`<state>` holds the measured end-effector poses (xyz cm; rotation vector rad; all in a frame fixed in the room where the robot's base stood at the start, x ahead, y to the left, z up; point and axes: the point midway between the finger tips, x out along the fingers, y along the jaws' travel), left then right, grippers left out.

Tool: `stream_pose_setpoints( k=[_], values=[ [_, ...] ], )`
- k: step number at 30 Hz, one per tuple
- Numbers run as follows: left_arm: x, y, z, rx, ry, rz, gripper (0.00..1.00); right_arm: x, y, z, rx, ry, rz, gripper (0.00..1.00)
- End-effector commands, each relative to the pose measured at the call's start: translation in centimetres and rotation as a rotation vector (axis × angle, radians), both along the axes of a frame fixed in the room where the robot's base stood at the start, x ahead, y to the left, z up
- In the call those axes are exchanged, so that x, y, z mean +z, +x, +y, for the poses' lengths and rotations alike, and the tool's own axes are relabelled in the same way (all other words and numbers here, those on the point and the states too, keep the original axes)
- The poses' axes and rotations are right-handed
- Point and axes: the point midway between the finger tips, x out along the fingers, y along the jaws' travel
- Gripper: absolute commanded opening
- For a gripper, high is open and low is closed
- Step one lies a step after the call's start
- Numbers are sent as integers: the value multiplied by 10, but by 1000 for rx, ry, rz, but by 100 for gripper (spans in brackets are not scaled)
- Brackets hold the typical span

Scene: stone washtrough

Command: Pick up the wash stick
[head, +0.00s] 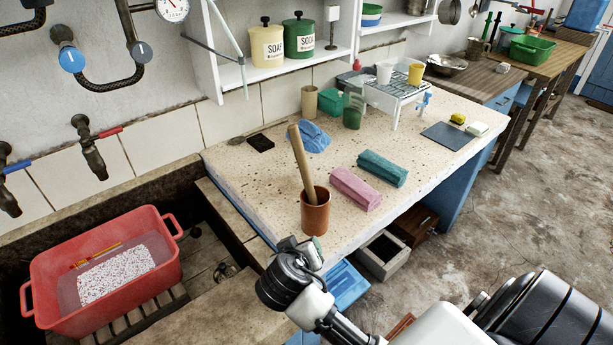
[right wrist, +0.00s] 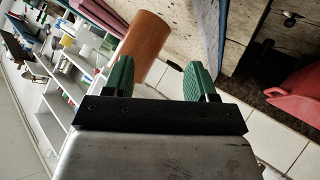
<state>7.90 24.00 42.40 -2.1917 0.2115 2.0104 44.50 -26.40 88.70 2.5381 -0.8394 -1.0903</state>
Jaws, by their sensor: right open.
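The wash stick is a pale wooden rod (head: 300,160) standing tilted in a brown cylindrical pot (head: 316,215) near the front edge of the speckled stone counter. My right gripper (head: 314,246) is at the counter's front edge, just below the pot in the head view. In the right wrist view its two green fingers (right wrist: 160,65) are apart with nothing held. The pot (right wrist: 146,48) shows beyond the fingers, nearer the left one. I cannot make out the stick in that view. My left gripper is not in view.
Pink (head: 355,188) and teal (head: 382,168) folded cloths lie right of the pot. A blue cloth (head: 310,137) lies behind it. A red tub (head: 105,265) sits in the trough at left. A white rack (head: 397,92) with cups stands at the back.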

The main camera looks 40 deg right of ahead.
Motion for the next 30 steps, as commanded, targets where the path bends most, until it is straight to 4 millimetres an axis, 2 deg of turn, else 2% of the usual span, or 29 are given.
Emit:
stream_pose_setpoints(
  k=[1,5,9,13,18,24,30],
  values=[
    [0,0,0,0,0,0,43,13,14,-2,-25,-36,-53,57],
    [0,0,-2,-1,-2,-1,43,47,48,-9,-98,-140,-201,57],
    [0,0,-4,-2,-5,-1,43,91,81,-12,-165,-255,-380,57],
    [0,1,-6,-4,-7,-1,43,122,99,-13,-205,-332,-503,57],
    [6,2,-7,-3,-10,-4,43,135,113,-26,-217,-365,-545,57],
    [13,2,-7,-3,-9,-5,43,134,130,-52,-216,-363,-544,57],
    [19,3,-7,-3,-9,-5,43,134,137,-64,-216,-360,-543,57]
  ],
)
